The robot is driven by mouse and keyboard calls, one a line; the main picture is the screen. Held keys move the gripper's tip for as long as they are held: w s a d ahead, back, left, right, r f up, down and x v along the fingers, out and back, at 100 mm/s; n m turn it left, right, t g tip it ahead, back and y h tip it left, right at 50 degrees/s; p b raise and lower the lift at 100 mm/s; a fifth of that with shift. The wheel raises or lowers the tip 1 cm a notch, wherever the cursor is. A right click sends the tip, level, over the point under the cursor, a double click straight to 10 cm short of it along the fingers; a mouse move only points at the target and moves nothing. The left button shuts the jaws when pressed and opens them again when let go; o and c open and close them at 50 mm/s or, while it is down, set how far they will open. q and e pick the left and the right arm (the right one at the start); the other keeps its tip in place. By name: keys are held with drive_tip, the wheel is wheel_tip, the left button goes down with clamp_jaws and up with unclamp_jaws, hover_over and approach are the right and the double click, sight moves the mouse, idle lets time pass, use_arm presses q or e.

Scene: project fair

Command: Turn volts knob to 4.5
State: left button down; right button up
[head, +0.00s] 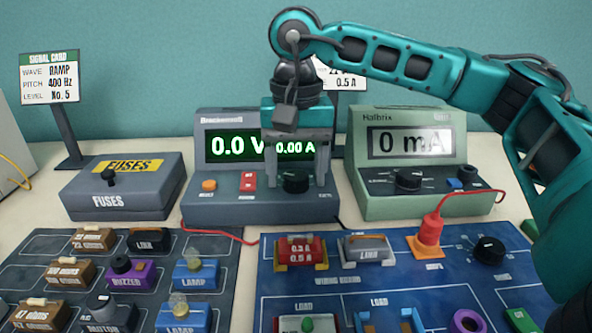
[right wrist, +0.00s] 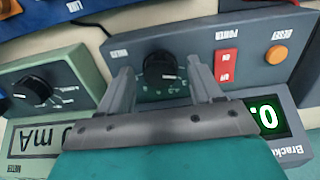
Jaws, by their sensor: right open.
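The power supply (head: 228,205) is dark grey, and its green display (head: 238,147) reads 0.0 V and 0.00 A. Its black knob (head: 295,185) sits at the right of the front panel and also shows in the right wrist view (right wrist: 160,70); its small label is not legible. My right gripper (head: 297,178) is open, with one finger on each side of the knob. In the right wrist view gaps show between the knob and both fingers (right wrist: 160,82), so they do not appear to grip it. My left gripper is out of view.
A red switch (head: 248,181) and an orange button (head: 209,185) sit left of the knob. The green meter (head: 415,205), reading 0 mA, stands close at right, the fuse box (head: 125,190) at left. Boards with several parts and a red lead (head: 470,193) lie in front.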

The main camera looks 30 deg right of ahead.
drive_tip(key=shift+c, duration=0.3)
drive_tip(key=c, duration=1)
drive_tip(key=shift+m, duration=0.3)
drive_tip(key=m, duration=0.4)
drive_tip(key=shift+m, duration=0.3)
drive_tip(key=m+p, duration=0.1)
drive_tip(key=m, duration=0.5)
drive_tip(key=shift+m, duration=0.4)
